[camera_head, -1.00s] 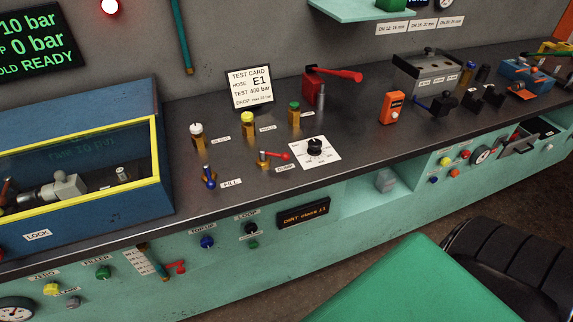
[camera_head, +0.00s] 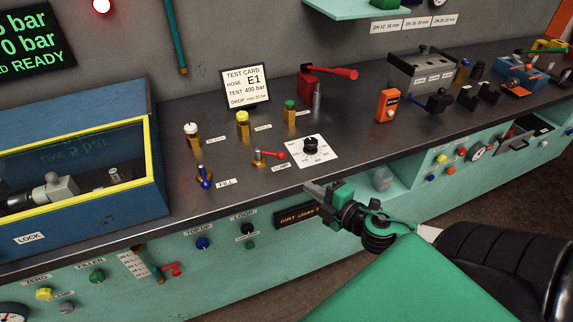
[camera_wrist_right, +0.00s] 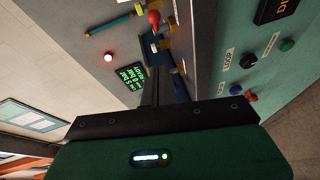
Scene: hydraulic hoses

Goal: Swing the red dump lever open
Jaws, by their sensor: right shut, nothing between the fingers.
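The red dump lever (camera_head: 270,154) is a small red handle on a brass valve on the bench top, beside a small white label. Its handle points right. A red handle that looks like it shows at the top of the right wrist view (camera_wrist_right: 153,18). My right gripper (camera_head: 311,189) is shut and empty at the bench's front edge, to the right of and nearer than the lever, apart from it. Its dark fingers (camera_wrist_right: 155,88) show in the right wrist view. My left gripper is not in view.
A blue FILL lever (camera_head: 204,178) stands left of the dump lever, and a black knob on a white plate (camera_head: 312,147) stands right. Several capped brass valves (camera_head: 243,125) are behind. A blue yellow-rimmed box (camera_head: 155,150) is at left. My gripper partly covers the amber display (camera_head: 290,219).

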